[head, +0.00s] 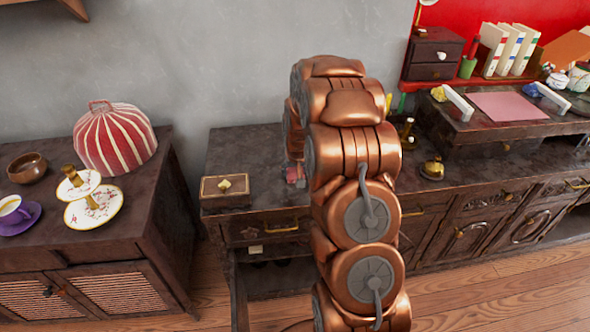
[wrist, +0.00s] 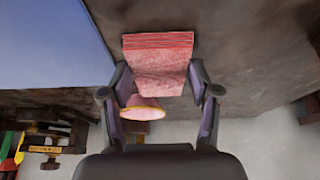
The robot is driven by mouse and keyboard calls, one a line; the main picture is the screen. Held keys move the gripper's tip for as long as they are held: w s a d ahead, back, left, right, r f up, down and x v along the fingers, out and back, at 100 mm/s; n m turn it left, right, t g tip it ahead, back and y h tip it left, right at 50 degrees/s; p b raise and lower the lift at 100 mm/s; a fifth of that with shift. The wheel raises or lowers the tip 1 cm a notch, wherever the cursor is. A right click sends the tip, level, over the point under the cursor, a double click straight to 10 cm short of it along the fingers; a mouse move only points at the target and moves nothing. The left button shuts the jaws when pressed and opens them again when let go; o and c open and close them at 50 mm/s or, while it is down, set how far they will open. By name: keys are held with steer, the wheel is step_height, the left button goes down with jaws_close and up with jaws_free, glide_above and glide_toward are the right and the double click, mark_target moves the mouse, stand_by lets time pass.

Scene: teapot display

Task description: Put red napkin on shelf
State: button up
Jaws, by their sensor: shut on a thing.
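The red napkin (wrist: 159,62), a folded, layered reddish-pink cloth, is between the two dark fingers of my gripper (wrist: 159,82) in the wrist view. The fingers are shut on its sides, and its striped folded edge faces the top of the picture. In the head view my copper arm hides my gripper. A small reddish patch (head: 293,174) shows at the arm's left edge above the dark cabinet; I cannot tell whether it is the napkin. Which surface is the shelf is not clear from these frames.
A wooden box (head: 224,187) stands left of my arm on the dark cabinet. A striped red-and-white cosy (head: 114,137) and a tiered plate stand (head: 94,206) are on the left cabinet. A raised dark stand (head: 455,125) with a pink sheet (head: 508,106) is at right.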

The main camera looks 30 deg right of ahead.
steer(key=shift+f, duration=0.15)
steer(key=o, duration=1.2)
steer(key=shift+c, duration=0.2)
steer(key=b+v, duration=0.1)
steer(key=v, duration=1.1)
steer(key=shift+r, duration=0.25)
